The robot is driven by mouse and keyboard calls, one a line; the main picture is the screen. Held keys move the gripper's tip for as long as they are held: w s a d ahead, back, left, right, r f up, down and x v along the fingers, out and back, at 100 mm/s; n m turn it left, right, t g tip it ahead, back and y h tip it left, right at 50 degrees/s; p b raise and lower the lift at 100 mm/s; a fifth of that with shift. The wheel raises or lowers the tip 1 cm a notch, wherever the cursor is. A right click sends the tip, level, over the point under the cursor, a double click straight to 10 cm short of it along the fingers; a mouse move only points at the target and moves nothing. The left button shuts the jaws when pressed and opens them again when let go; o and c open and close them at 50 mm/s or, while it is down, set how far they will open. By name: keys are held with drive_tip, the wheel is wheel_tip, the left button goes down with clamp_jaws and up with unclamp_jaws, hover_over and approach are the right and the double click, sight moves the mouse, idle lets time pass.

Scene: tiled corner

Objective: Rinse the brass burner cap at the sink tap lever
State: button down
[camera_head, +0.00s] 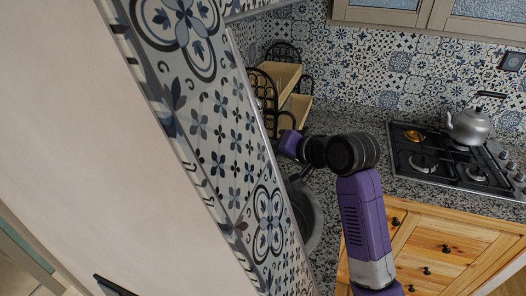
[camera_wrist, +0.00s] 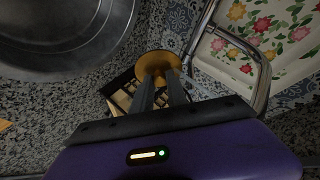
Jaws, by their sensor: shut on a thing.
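My gripper (camera_wrist: 161,92) is shut on the brass burner cap (camera_wrist: 158,62), a round golden disc at the fingertips in the wrist view. A curved chrome tube (camera_wrist: 264,85), which looks like the sink tap, is just right of the cap; I cannot tell whether they touch. The round steel sink bowl (camera_wrist: 60,63) is at the upper left of the wrist view. In the head view the sink (camera_head: 314,222) is partly hidden by the tiled wall and my arm. The fingertips and the held cap are hidden there. I cannot make out the tap lever.
A tiled wall edge (camera_head: 226,140) stands close to my arm's left. A wooden rack (camera_head: 281,80) is in the back corner. The hob (camera_head: 409,160) carries a kettle (camera_head: 468,127) and a golden piece (camera_head: 413,135). Flowered cloth or paper (camera_wrist: 270,32) lies behind the chrome tube.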

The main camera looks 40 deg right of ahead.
drive_tip(key=shift+s+a, duration=0.15)
drive_tip(key=shift+a, duration=0.2)
drive_tip(key=shift+d, duration=0.15)
drive_tip(key=shift+w+d+p, duration=0.25)
drive_tip(key=shift+d+p, duration=0.15)
drive_tip(key=s+d+p, duration=0.2)
drive_tip(key=s+d, duration=0.1)
drive_tip(key=s, duration=0.4)
drive_tip(key=shift+s, duration=0.2)
idle(0.6)
drive_tip(key=shift+d, duration=0.1)
idle(1.1)
drive_tip(key=s+d+r, duration=0.2)
drive_tip(key=s+r, duration=0.2)
drive_tip(key=shift+s, duration=0.3)
idle(1.0)
